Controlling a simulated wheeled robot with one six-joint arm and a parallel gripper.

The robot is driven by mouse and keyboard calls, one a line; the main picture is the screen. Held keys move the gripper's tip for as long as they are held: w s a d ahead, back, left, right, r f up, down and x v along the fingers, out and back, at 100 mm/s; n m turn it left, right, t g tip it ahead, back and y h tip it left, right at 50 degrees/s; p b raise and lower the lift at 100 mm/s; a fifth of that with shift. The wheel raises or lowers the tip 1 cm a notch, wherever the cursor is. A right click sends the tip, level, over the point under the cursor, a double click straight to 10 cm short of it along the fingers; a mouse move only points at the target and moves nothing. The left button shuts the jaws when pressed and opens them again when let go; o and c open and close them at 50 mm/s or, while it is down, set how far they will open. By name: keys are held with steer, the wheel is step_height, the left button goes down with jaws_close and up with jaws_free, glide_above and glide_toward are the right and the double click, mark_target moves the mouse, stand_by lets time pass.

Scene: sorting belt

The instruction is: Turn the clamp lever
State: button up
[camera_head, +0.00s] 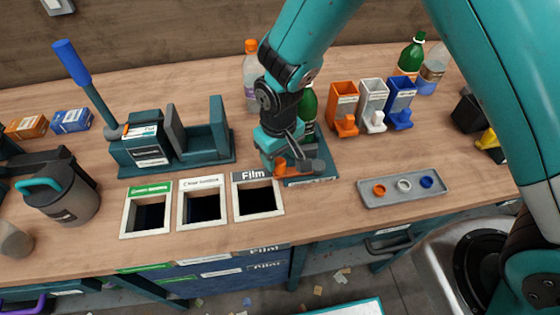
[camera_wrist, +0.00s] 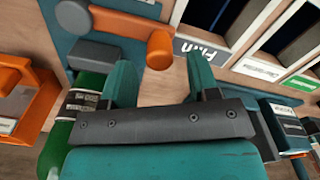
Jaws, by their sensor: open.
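In the head view my gripper (camera_head: 277,161) is right above the orange end.
Three bin openings (camera_head: 202,181) lie left of the lever. A teal press (camera_head: 186,160) with a blue-handled lever (camera_head: 86,85) stands farther left. Bottles, coloured dispensers (camera_head: 373,92) and a grey tray (camera_head: 388,203) are to the right.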

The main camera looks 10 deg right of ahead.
mark_target(280, 160)
steer(key=shift+f, duration=1.9)
jaws_close()
